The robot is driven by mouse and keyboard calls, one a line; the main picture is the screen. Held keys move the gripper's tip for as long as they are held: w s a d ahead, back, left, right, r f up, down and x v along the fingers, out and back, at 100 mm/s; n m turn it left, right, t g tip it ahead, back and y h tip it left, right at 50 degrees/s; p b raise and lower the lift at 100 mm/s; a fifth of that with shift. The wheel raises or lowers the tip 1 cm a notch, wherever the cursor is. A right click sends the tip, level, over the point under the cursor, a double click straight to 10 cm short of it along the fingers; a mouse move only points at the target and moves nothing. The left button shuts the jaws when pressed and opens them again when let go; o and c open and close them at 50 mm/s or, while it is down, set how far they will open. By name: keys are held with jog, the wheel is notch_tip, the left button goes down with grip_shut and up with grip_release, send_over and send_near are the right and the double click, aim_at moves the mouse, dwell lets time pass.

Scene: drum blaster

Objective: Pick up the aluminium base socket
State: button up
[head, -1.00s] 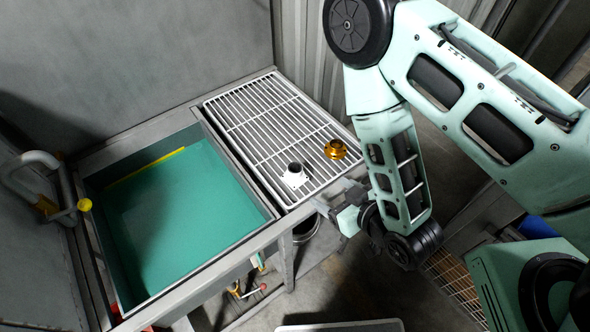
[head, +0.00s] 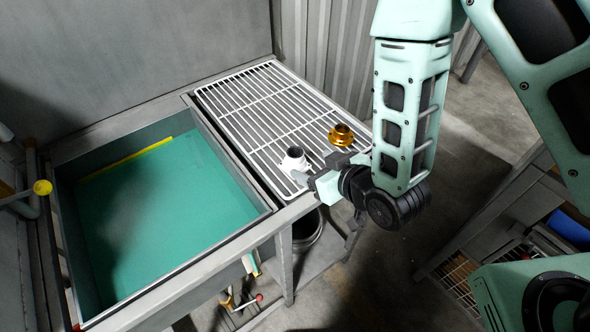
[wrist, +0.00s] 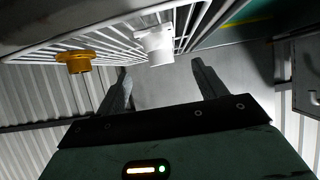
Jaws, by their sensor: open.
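The aluminium base socket (head: 293,161) is a pale, whitish piece with a short round neck and a flat base. It stands on the white wire rack (head: 228,99) near its front edge. In the wrist view the socket (wrist: 155,44) appears just beyond my fingertips, roughly in line with the space between them. My gripper (head: 306,181) is at the rack's front edge, close to the socket on its near side. In the wrist view my gripper (wrist: 160,68) has its two fingers spread with nothing between them.
A gold-coloured flanged part (head: 341,135) stands on the rack to the right of the socket, and it also shows in the wrist view (wrist: 77,61). A sunken basin with a green floor (head: 165,215) lies left of the rack. A corrugated wall rises behind.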

aim_at(300, 161)
jog(key=w+f+b, duration=0.1)
jog(key=b, duration=0.2)
jog(key=shift+a, duration=0.3)
jog(key=shift+b+x, duration=0.55)
jog(key=shift+x, duration=0.5)
jog(key=shift+p+x, duration=0.9)
jog(key=shift+x, duration=1.7)
jog(key=shift+c, duration=0.3)
jog(key=c, duration=1.2)
